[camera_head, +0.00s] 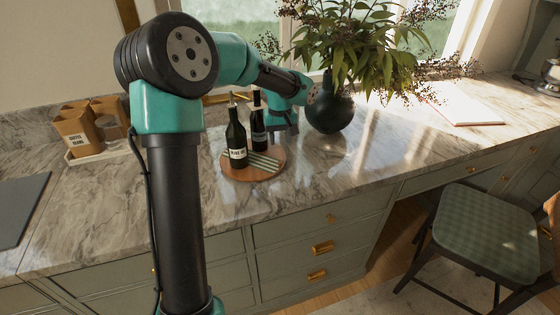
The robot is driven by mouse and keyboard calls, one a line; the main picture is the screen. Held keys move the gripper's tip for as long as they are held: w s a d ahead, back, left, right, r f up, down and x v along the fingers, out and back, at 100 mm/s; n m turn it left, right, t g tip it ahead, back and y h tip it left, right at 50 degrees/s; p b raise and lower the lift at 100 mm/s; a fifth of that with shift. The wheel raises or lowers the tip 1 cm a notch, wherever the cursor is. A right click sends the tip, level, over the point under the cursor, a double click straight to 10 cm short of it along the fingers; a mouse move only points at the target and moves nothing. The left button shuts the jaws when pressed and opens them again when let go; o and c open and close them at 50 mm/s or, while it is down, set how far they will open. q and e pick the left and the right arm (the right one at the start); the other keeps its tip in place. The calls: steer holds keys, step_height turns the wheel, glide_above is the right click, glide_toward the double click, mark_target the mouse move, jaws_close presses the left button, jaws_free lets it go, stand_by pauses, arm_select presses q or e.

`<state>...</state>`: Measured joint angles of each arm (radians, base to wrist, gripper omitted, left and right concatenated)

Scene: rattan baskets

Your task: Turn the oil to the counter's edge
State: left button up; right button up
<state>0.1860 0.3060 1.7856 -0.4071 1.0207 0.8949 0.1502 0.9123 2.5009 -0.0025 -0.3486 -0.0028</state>
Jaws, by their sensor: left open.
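A dark green oil bottle (236,141) with a pale label reading like "olive oil" stands upright on a round wooden board (277,170) with green and white stripes. A second dark bottle (258,122) with a small label stands upright just behind it to the right. My left gripper (284,131) points down beside the second bottle, to its right and near the board's back edge. It is open; its fingertips are small and partly hidden, and I cannot tell whether they touch a bottle. My right gripper is not in view.
A dark round vase (330,112) with leafy branches stands close to the right of my left gripper. Brown canisters (76,131) stand on a tray at the left. The marble counter (345,165) is clear in front and right of the board. A chair (478,230) stands at right.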

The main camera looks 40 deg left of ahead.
mark_target(280, 162)
arm_select(q)
step_height(280, 162, down, 10)
steer(key=shift+r, duration=0.2)
steer(key=shift+c, duration=0.3)
jaws_close()
stand_by(0.4)
